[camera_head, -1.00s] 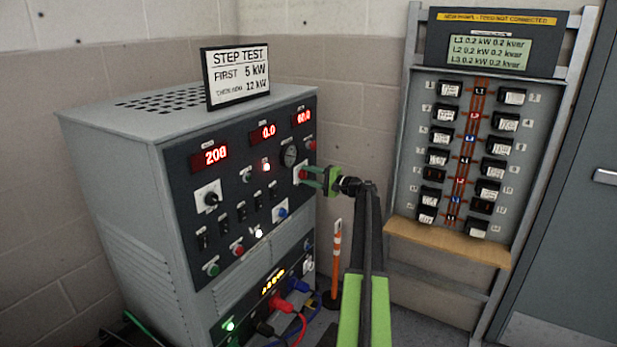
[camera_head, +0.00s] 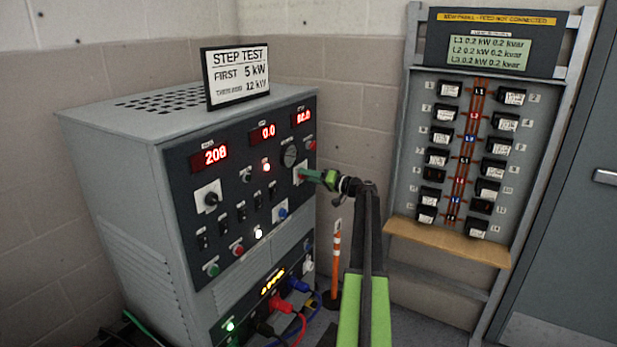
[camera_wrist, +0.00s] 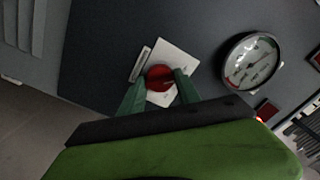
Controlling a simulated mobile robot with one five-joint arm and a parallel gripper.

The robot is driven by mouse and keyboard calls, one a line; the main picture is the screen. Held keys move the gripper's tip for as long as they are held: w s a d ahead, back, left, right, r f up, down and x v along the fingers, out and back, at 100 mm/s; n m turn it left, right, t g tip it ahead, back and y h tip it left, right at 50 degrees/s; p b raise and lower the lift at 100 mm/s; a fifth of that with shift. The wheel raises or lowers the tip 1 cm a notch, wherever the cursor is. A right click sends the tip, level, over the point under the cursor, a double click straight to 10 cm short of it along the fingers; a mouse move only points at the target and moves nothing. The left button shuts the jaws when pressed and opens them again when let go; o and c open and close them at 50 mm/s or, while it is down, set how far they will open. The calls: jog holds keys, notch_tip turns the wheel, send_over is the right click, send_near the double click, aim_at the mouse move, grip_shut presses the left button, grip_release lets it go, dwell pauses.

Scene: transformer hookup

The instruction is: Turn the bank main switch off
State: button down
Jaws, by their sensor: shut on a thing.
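The load bank (camera_head: 120,190) is a grey cabinet with a dark front panel at the left in the head view. A red rotary knob (camera_wrist: 160,77) on a white plate sits on that panel, and I take it to be the main switch. My gripper (camera_wrist: 160,88) is shut on the red knob, one green finger at each side of it. In the head view my gripper (camera_head: 308,175) reaches the white plate (camera_head: 299,167) at the panel's right side and hides most of the knob. The knob's setting marks cannot be read.
A round gauge (camera_wrist: 250,62) is close to the right of the knob in the wrist view. Red readouts (camera_head: 214,154) show on the panel. Cables with plugs (camera_head: 294,286) hang below. An orange and white post (camera_head: 336,262) and a breaker panel (camera_head: 466,150) stand to the right.

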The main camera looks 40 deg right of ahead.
jog(key=shift+n, duration=0.4)
jog(key=c, duration=0.9)
grip_release()
jog(key=shift+o, duration=0.2)
jog(key=v, duration=1.7)
jog(key=shift+s, duration=0.25)
jog(key=shift+f, duration=0.1)
